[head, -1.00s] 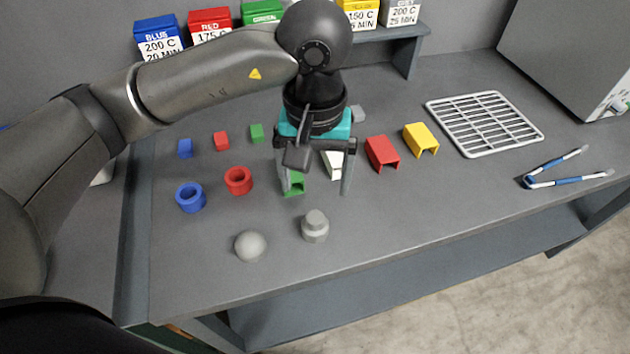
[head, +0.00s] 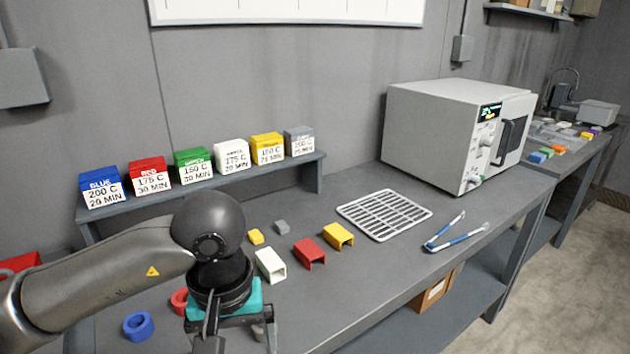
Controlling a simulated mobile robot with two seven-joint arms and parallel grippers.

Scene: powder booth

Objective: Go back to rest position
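My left arm comes in from the lower left. Its gripper (head: 230,340), with a teal band, is over the near left part of the grey workbench (head: 365,285). Its fingers look spread apart, with no part seen held between them; the fingertips run down to the bottom edge of the picture. A blue ring (head: 138,326) lies left of it, and a red ring (head: 180,301) is partly hidden behind it. My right gripper is not in view.
White (head: 270,265), red (head: 309,254) and yellow (head: 338,236) channels lie right of the arm. Beyond are a wire rack (head: 384,214), blue-handled tongs (head: 455,238) and an oven (head: 455,135). Labelled colour boxes (head: 193,167) stand on a raised shelf.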

